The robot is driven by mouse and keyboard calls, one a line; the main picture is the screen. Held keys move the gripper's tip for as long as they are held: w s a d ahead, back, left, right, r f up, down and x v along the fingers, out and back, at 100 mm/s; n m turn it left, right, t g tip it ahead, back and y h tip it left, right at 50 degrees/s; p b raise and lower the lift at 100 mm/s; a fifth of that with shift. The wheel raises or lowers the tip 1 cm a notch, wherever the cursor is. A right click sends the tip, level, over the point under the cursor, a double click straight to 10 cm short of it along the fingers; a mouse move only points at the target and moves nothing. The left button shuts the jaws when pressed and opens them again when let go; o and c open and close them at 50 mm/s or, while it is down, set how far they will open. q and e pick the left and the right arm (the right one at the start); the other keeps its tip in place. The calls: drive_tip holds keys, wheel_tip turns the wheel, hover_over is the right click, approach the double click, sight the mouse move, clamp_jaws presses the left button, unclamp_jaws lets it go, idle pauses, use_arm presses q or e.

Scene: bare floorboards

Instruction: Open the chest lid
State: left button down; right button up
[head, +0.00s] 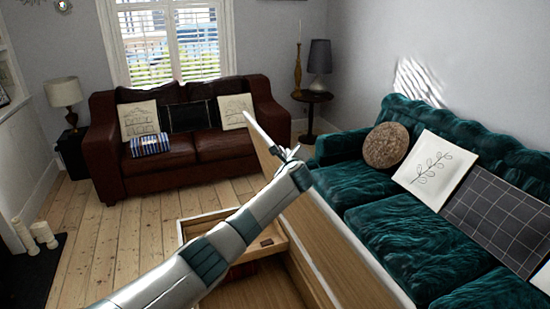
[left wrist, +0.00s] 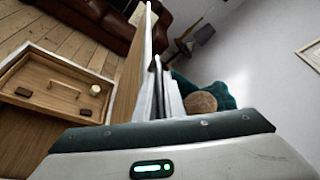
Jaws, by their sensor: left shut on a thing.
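The wooden chest (head: 265,294) stands in front of me with its inside showing. Its lid (head: 340,238) is raised and steeply tilted, on the side toward the green sofa. My left arm reaches across the chest, and my left gripper (head: 290,155) is shut on the lid near its upper edge. In the left wrist view, the lid panel (left wrist: 128,78) runs up to the gripper fingers (left wrist: 160,92). A shallow wooden tray (head: 205,219) sits inside the chest at the far end. My arm hides part of the tray and chest. My right gripper is not in view.
A green sofa (head: 365,190) with cushions stands close on the right, behind the lid. A brown leather sofa (head: 185,152) stands at the back. Bare floorboards (head: 110,235) are clear to the left. A side table (head: 312,97) with a lamp is in the back corner.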

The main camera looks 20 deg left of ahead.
use_arm(q)
drive_tip(key=shift+w+d, duration=0.6)
drive_tip(key=shift+d, duration=0.15)
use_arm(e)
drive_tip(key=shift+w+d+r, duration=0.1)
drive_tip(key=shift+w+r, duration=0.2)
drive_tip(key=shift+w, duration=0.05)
use_arm(q)
drive_tip(key=c, duration=2.1)
unclamp_jaws()
drive_tip(key=shift+r, duration=0.1)
drive_tip(key=shift+s+r, duration=0.1)
drive_tip(key=shift+s, duration=0.1)
